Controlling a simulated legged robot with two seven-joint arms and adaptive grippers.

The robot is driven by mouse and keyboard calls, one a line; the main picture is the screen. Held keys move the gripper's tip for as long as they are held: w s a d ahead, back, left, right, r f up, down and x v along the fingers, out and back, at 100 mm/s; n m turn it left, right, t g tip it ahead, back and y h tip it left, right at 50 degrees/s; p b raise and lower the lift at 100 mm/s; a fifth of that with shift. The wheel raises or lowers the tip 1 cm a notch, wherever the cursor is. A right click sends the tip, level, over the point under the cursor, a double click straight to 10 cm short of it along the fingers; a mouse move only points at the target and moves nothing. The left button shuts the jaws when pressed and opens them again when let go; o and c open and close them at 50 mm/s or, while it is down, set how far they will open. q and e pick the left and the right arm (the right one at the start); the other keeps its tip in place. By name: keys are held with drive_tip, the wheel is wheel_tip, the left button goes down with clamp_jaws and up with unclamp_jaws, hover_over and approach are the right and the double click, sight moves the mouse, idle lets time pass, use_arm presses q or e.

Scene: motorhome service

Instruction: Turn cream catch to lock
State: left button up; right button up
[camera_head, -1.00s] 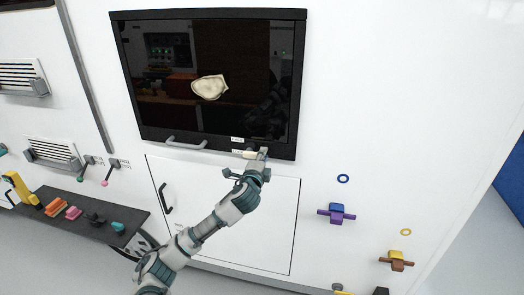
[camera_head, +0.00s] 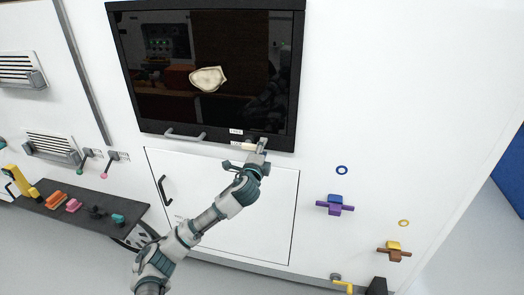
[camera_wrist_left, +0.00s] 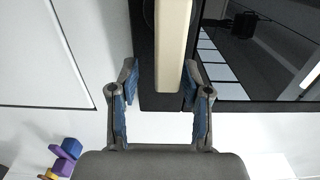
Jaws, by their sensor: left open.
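The cream catch (camera_head: 249,146) is on the lower black frame of the window, near its right corner, beside two small white labels. In the left wrist view the catch (camera_wrist_left: 173,45) is a long cream bar running down from the top edge. My left gripper (camera_head: 256,158) is at the catch, partly hiding it in the head view. In the wrist view its open fingers (camera_wrist_left: 160,78) stand on either side of the bar's near end, with gaps showing. The labels are too small to read surely. My right gripper is out of view.
The dark window (camera_head: 160,100) has a grey handle (camera_head: 185,135) at its lower edge. Below is a white hatch (camera_head: 270,215) with a black handle (camera_head: 165,190). Purple (camera_head: 335,205) and brown (camera_head: 393,251) knobs are at right. A dark shelf (camera_head: 130,215) with several coloured pieces is at left.

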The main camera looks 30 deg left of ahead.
use_arm(q)
drive_tip(key=shift+s, duration=0.15)
drive_tip(key=v, duration=1.1)
drive_tip(key=shift+s, duration=0.25)
drive_tip(key=shift+d+f, duration=0.1)
drive_tip(key=shift+f, duration=0.05)
